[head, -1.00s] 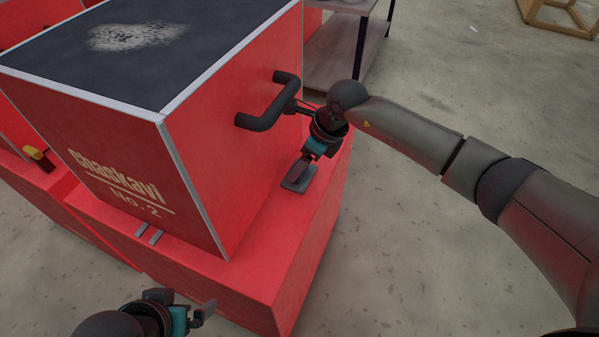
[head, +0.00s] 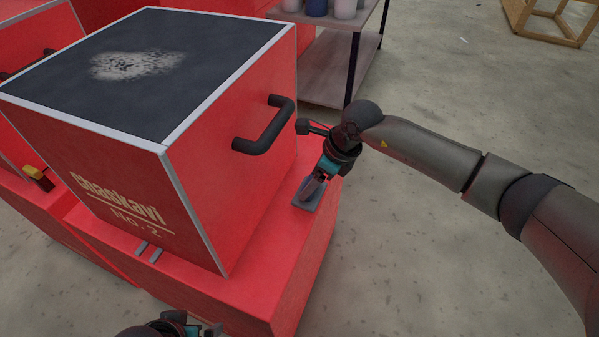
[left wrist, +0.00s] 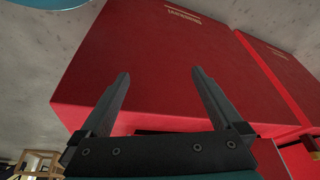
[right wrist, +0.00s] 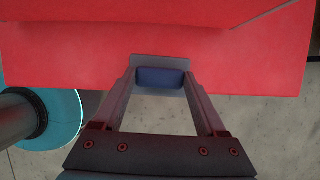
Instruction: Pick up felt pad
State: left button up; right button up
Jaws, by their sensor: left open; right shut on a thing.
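The felt pad is a flat grey plate (head: 306,198) with a blue block on top. It is at the right end of the red ledge, beside the red box; I cannot tell whether it touches the ledge. My right gripper (head: 316,187) points down at it. In the right wrist view the fingers (right wrist: 160,78) are shut on the blue block (right wrist: 160,78), with the grey plate (right wrist: 158,62) showing around it. My left gripper (left wrist: 160,75) is open and empty, facing the red ledge. The head view shows only part of it at the bottom edge.
The large red box (head: 200,170) has a dark top and a black handle (head: 265,127) close to my right wrist. A table (head: 335,60) with several jars stands behind. A wooden frame (head: 548,20) is at the far right. Bare floor lies right of the ledge.

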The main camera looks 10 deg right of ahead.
pick_arm(q)
notch_tip(320, 180, down, 8)
jog(key=s+g+p, duration=0.1)
jog(key=s+p, duration=0.1)
jog(key=p, duration=0.1)
jog(key=shift+s+a, duration=0.25)
jog(key=shift+s, duration=0.15)
pick_arm(e)
jog(key=s+d, duration=0.8)
jog(key=d, duration=0.3)
jog(key=shift+s+d, duration=0.2)
jog(key=shift+d, duration=0.05)
pick_arm(q)
jog(key=shift+r, duration=0.1)
jog(key=shift+r+p, duration=0.1)
jog(key=shift+p, duration=0.25)
pick_arm(e)
jog(key=shift+r, duration=0.1)
pick_arm(q)
notch_tip(320, 180, up, 3)
jog(key=p, duration=0.3)
jog(key=shift+r, duration=0.15)
pick_arm(e)
notch_tip(320, 180, up, 4)
jog(key=shift+f, duration=0.1)
